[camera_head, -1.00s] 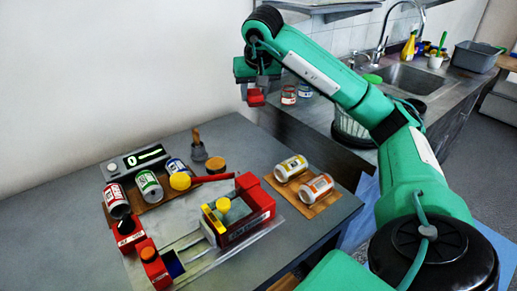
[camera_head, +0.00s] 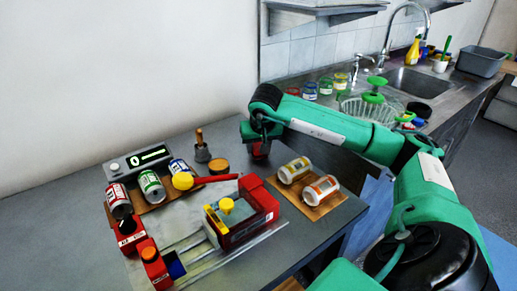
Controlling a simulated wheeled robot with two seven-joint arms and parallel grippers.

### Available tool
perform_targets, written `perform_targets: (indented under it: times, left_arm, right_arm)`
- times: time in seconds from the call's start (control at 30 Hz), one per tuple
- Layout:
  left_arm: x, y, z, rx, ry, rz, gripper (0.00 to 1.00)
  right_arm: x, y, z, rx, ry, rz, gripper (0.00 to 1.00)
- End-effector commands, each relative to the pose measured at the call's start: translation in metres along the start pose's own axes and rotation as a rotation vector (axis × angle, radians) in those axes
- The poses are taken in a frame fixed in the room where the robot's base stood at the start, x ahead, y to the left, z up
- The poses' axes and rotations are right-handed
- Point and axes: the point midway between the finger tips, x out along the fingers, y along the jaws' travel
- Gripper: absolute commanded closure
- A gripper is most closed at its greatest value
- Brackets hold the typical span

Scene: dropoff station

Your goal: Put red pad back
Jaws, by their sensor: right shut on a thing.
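My right gripper (camera_head: 259,147) is shut on a small red thing, which I take for the red pad (camera_head: 261,153). It holds the pad near the back right edge of the grey table (camera_head: 75,225), beyond the red body of the machine (camera_head: 262,198). The gripper hides much of the pad, and I cannot tell whether it touches the table. My left gripper is not in view.
Two jars (camera_head: 321,190) lie on a wooden board (camera_head: 335,208) right of the machine. A dish basket (camera_head: 372,112) stands on the counter behind my arm.

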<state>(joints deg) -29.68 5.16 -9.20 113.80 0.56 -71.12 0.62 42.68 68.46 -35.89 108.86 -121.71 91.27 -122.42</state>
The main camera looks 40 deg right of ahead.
Motion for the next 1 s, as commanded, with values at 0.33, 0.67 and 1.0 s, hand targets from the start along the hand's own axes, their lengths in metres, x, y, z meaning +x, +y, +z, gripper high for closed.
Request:
perform_targets:
  times: [0.33, 0.67, 1.0]
  left_arm:
    - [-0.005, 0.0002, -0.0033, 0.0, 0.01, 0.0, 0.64]
    - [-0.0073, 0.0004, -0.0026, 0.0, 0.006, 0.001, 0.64]
    - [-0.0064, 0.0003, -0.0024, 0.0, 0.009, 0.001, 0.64]
  right_arm:
    - [0.0098, 0.0002, 0.004, 0.0, 0.001, 0.0, 0.81]
    - [0.0119, 0.0002, 0.005, 0.0, 0.0, 0.0, 0.38]
    - [0.0049, 0.0001, 0.0031, 0.0, 0.001, 0.0, 0.38]
